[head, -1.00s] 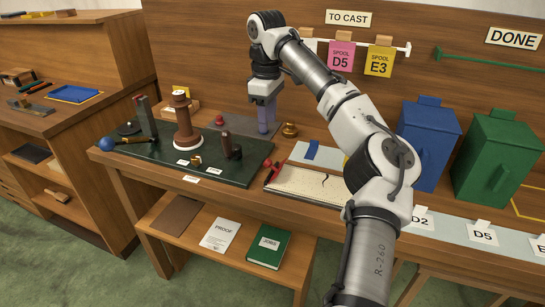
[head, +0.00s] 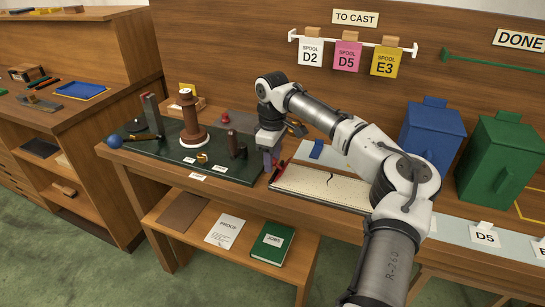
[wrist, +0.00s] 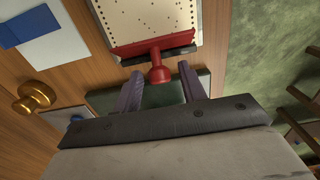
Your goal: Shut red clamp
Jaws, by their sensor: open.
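The red clamp (wrist: 155,52) is a red bar with a round-headed knob, lying across one end of a cream perforated board (wrist: 150,15). In the head view the red clamp (head: 277,173) is at the board's left end, partly hidden by my gripper (head: 268,160). In the wrist view my gripper (wrist: 160,84) is open and empty. Its two fingers point toward the clamp, with the knob roughly between the tips. I cannot tell whether a finger touches the knob.
A dark green plate (head: 185,165) with a brown column (head: 190,120) and a blue ball handle (head: 114,141) lies to the left. A brass knob (wrist: 36,96) stands beside the clamp. Blue (head: 430,135) and green (head: 497,155) boxes stand right.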

